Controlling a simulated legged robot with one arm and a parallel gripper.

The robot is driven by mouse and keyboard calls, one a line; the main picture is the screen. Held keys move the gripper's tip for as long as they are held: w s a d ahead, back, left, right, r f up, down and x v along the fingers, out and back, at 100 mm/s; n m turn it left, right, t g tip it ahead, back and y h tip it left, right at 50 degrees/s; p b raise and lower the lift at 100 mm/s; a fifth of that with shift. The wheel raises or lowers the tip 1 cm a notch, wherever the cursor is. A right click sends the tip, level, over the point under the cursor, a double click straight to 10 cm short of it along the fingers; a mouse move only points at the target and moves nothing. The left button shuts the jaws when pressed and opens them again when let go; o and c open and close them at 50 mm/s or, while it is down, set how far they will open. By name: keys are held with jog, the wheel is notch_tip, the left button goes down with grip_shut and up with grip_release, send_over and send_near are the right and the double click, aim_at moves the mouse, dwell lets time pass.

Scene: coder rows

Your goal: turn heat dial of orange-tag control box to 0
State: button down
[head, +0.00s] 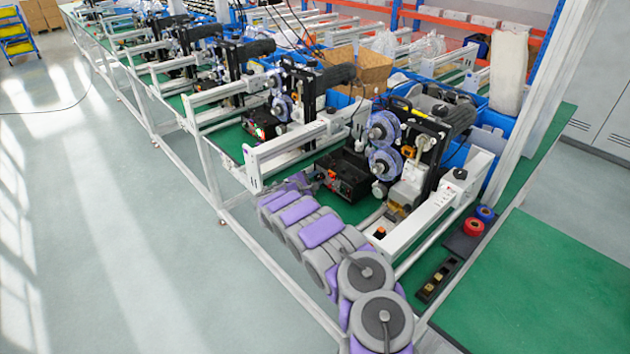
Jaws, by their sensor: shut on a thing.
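A black control box (352,172) stands on the green bench in the nearest station, with small red lights on its front. My gripper (312,184) is at the left end of this box's front, small in the picture and partly hidden by my own arm. It is shut on what appears to be the heat dial, which is covered by the fingers. The dial's pointer and scale cannot be read. Another dark control box (262,123) with an orange-red patch sits in the station behind.
A white rail (290,147) runs just behind my gripper, and another white rail (430,212) lies right of my arm. Blue reels (384,160) stand behind the box. Red and blue rolls (474,227) lie at the right. The grey floor (120,230) at left is clear.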

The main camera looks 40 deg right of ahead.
jog(key=shift+a+f+n+g+p, duration=0.1)
jog(key=shift+n+g+p, duration=0.25)
jog(key=shift+n, duration=0.2)
jog(key=shift+a+f+n+g+p, duration=0.1)
jog(key=shift+n+g+p, duration=0.25)
jog(key=shift+n, duration=0.2)
jog(key=n+p, duration=0.1)
jog(key=n+g+p, duration=0.1)
jog(key=shift+w+d+r+n+g, duration=0.1)
jog(key=shift+w+n+g, duration=0.05)
jog(key=shift+n+g, duration=0.15)
jog(key=shift+n, duration=0.3)
jog(key=shift+w+n+g+b, duration=0.1)
jog(key=shift+n+g+b, duration=0.5)
jog(key=shift+n, duration=0.4)
jog(key=shift+w, duration=0.1)
jog(key=c, duration=0.8)
grip_release()
jog(key=shift+d, duration=0.1)
jog(key=shift+g, duration=0.3)
